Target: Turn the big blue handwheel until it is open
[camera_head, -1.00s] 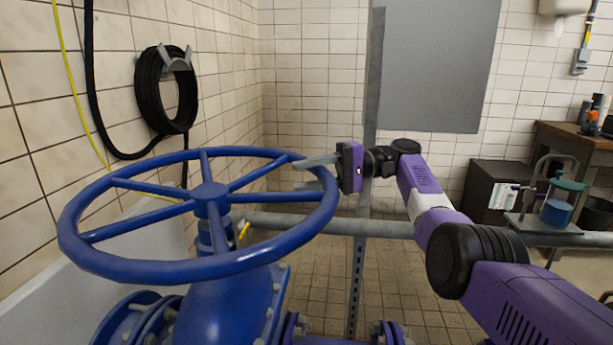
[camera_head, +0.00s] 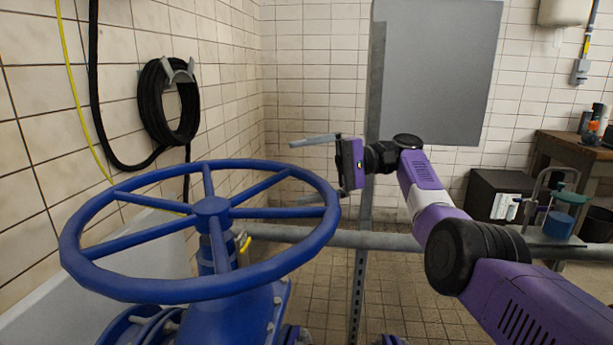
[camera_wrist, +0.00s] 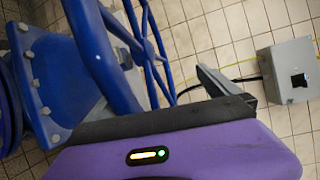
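The big blue handwheel (camera_head: 130,289) lies nearly flat, slightly tilted, on top of a blue valve body (camera_head: 235,310) in the left half of the head view. Its spokes meet at a central hub (camera_head: 212,208). My gripper (camera_head: 297,172) is at the wheel's right side, with its fingers spread wide. One finger shows above the rim and the other at or below rim height; I cannot tell whether either touches it. In the wrist view the blue rim (camera_wrist: 97,55) runs close by on the left, and one grey finger (camera_wrist: 225,85) shows.
A grey horizontal rail (camera_head: 390,241) and an upright post pass behind the wheel and my arm. A grey panel (camera_head: 440,70) hangs behind. A black hose coil (camera_head: 168,105) is on the left wall. A workbench (camera_head: 570,150) and dark cabinet (camera_head: 495,195) stand at right.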

